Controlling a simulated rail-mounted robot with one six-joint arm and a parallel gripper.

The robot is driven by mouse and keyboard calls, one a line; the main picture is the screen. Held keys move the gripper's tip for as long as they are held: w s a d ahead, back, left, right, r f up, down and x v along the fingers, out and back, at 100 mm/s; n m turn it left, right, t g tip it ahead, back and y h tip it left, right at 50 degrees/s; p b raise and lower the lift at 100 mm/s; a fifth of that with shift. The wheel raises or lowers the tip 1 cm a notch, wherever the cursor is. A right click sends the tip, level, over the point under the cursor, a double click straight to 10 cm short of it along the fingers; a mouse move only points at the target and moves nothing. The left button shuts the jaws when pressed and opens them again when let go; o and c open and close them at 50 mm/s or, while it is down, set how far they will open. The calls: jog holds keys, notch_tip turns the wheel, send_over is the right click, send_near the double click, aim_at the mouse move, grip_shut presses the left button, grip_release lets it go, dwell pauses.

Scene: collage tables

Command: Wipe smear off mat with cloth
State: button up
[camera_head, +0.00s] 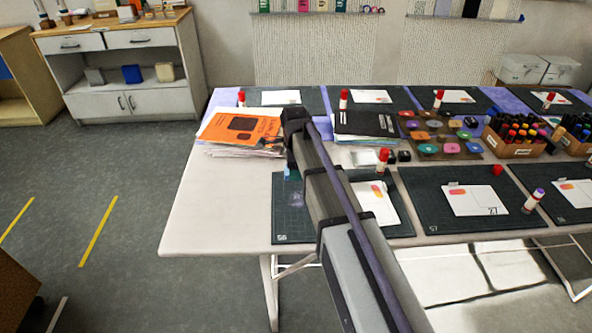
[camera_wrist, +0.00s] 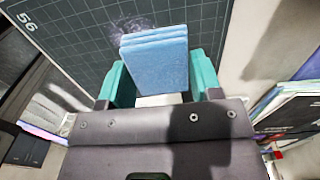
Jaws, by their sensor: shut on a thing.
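My gripper (camera_wrist: 162,82) has teal fingers shut on a light blue folded cloth (camera_wrist: 155,58), one finger on each side of it. The cloth is over the dark green gridded mat (camera_wrist: 65,30) marked 56. I cannot tell whether it touches the mat. A faint pale purple smear (camera_wrist: 128,27) shows on the mat just beyond the cloth's upper left edge; the cloth may hide part of it. In the head view the mat (camera_head: 292,222) lies at the table's front left, and my arm hides its middle and most of the gripper.
Orange-topped papers (camera_head: 240,130) and a black folder stack (camera_head: 372,124) lie behind the mat. White cards (camera_head: 375,208) lie on the mat's right part. A red-capped glue stick (camera_head: 382,160) stands behind them. Another mat (camera_head: 430,210) lies to the right. The table's left front corner is bare.

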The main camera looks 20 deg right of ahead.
aim_at(295, 190)
notch_tip(295, 190, down, 7)
jog(key=b, duration=0.6)
jog(key=shift+r, duration=0.2)
jog(key=shift+s+a+r, duration=0.1)
jog(key=shift+s+a, duration=0.15)
jog(key=shift+s, duration=0.95)
jog(key=shift+s+a+f, duration=0.1)
jog(key=shift+s+a, duration=0.15)
jog(key=shift+s, duration=1)
jog(key=shift+s+a+r, duration=0.1)
jog(key=shift+s+a, duration=0.15)
jog(key=shift+s, duration=0.95)
jog(key=shift+w+d, duration=0.25)
jog(key=shift+w, duration=1)
jog(key=shift+w+d, duration=0.25)
jog(key=shift+w, duration=1)
jog(key=shift+w+d, duration=0.25)
jog(key=shift+w, duration=1)
notch_tip(295, 190, up, 8)
jog(key=p, duration=0.7)
jog(key=shift+s+f+p, duration=0.1)
jog(key=shift+f+p, duration=0.15)
jog(key=shift+p, duration=0.1)
jog(key=shift+f, duration=0.15)
notch_tip(295, 190, down, 6)
jog(key=b, duration=0.6)
jog(key=shift+f+b, duration=0.95)
jog(key=shift+b, duration=0.15)
jog(key=shift+s, duration=0.1)
